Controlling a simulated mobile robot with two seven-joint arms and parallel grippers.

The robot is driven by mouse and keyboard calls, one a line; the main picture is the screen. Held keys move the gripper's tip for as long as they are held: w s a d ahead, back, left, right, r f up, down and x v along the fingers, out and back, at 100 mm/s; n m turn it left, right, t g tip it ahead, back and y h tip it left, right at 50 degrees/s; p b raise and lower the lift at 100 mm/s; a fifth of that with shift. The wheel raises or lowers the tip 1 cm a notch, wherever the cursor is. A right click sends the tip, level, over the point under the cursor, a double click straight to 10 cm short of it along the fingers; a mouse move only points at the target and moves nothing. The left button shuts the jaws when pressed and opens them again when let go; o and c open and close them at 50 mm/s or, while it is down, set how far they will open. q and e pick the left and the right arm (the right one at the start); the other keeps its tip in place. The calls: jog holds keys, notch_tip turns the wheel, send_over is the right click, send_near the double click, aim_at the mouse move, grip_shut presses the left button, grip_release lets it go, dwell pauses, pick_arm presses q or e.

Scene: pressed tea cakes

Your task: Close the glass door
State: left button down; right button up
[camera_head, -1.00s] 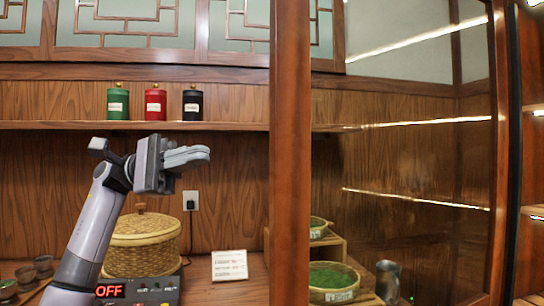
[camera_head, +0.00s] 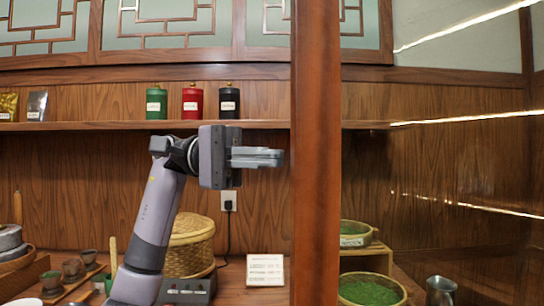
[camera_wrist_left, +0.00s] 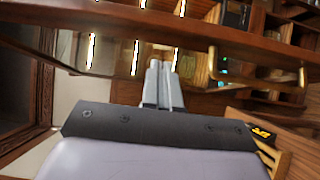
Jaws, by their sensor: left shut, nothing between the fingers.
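The glass door's upright wooden frame (camera_head: 316,200) stands right of centre in the head view. Its clear pane (camera_head: 450,190) appears to extend to the right, with shelf reflections or lights showing there. My left gripper (camera_head: 280,157) is shut and empty, pointing right. Its tips are just left of the frame in the picture; I cannot tell whether they touch it. In the left wrist view the closed fingers (camera_wrist_left: 158,68) point toward a long wooden bar (camera_wrist_left: 200,32) that appears to be the same frame. My right gripper is not in view.
A shelf (camera_head: 100,126) holds green (camera_head: 156,102), red (camera_head: 192,103) and black (camera_head: 229,103) tins. Below are a woven basket (camera_head: 190,240), a white card (camera_head: 265,270), cups and a metal pitcher (camera_head: 441,290). Green-filled trays (camera_head: 370,290) stand right of the frame.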

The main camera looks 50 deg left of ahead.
pick_arm(q)
jog(key=shift+s+d, duration=0.3)
jog(key=shift+d, duration=0.35)
jog(key=shift+s+d, duration=0.25)
jog(key=shift+d, duration=0.35)
jog(key=shift+s+d, duration=0.3)
jog(key=shift+d, duration=0.35)
jog(key=shift+d, duration=0.1)
